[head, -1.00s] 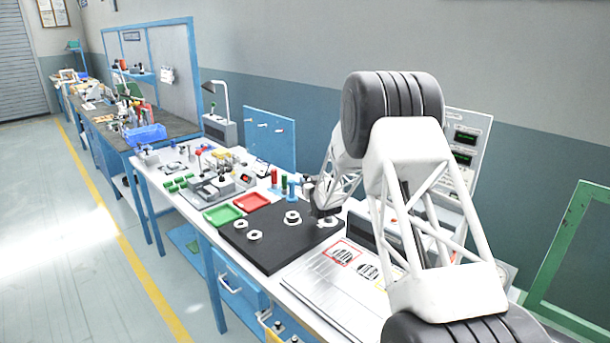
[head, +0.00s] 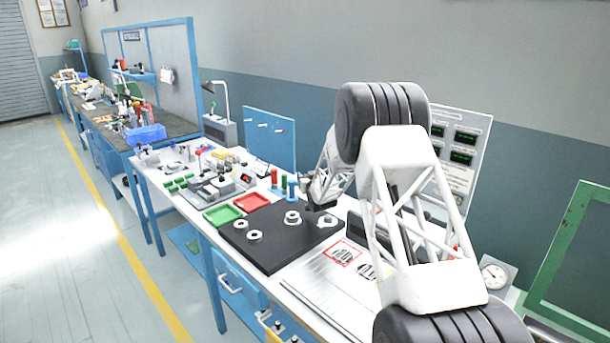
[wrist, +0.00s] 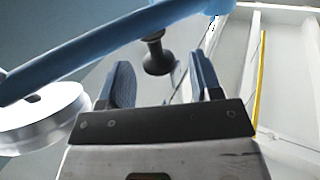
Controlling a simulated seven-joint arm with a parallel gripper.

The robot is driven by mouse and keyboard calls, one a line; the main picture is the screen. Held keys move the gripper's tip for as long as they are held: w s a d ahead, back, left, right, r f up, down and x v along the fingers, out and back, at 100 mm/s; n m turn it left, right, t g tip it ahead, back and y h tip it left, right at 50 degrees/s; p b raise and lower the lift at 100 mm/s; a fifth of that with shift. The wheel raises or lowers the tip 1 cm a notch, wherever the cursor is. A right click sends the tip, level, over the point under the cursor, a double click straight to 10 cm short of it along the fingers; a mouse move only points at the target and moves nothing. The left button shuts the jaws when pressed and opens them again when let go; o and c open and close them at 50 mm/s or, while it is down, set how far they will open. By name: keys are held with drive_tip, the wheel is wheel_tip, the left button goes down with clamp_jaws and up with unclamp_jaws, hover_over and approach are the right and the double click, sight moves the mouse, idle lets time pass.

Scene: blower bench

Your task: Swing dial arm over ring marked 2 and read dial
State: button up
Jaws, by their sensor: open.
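My gripper (wrist: 162,78) is open in the wrist view, with a dark knob (wrist: 156,58) between and beyond its fingers; I cannot tell if they touch it. A blue bar (wrist: 95,45) crosses above the knob, and I cannot be sure it is the dial arm. A pale ring-like disc (wrist: 45,115) lies at the left. In the head view, my gripper (head: 318,203) is over the back of a black plate (head: 267,257). The plate bears white rings: front left (head: 255,236), middle (head: 292,217) and right (head: 327,221). No number is readable on them.
Red (head: 252,202) and green (head: 223,215) trays stand left of the plate. Coloured posts (head: 283,184) stand behind it. A grey panel (head: 325,292) lies in front. A round gauge (head: 493,273) is at the right, its reading too small. A blue pegboard (head: 269,140) stands behind.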

drive_tip(key=shift+x, duration=1.65)
clamp_jaws()
